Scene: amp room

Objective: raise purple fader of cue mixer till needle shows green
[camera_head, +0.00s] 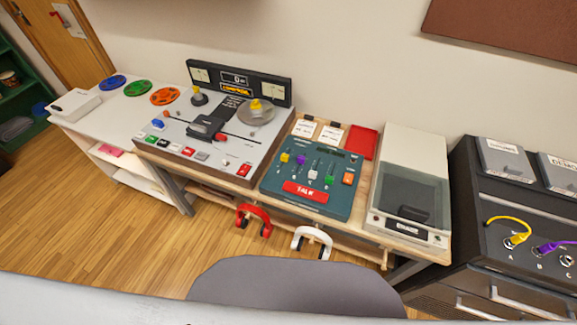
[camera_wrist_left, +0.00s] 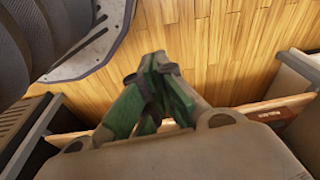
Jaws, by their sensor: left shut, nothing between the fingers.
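The cue mixer (camera_head: 270,188) is a teal panel on the wooden bench in the head view. Its faders have coloured caps in a row. The purple fader (camera_head: 300,159) is second from the left, beside a yellow one (camera_head: 285,157). A dark display strip lies along the mixer's top edge, too small to read, and I cannot make out a needle. My left gripper (camera_wrist_left: 160,72), with green fingers, shows only in the left wrist view. It is shut and empty, pointing over the wooden floor, away from the mixer. My right gripper is in neither view.
A tape machine (camera_head: 200,150) stands left of the mixer and a lidded grey box (camera_head: 412,185) right of it. Red headphones (camera_head: 254,221) and white headphones (camera_head: 312,240) hang under the bench's front edge. A grey chair-like shape (camera_head: 295,287) stands in front. A patch rack (camera_head: 510,220) is at right.

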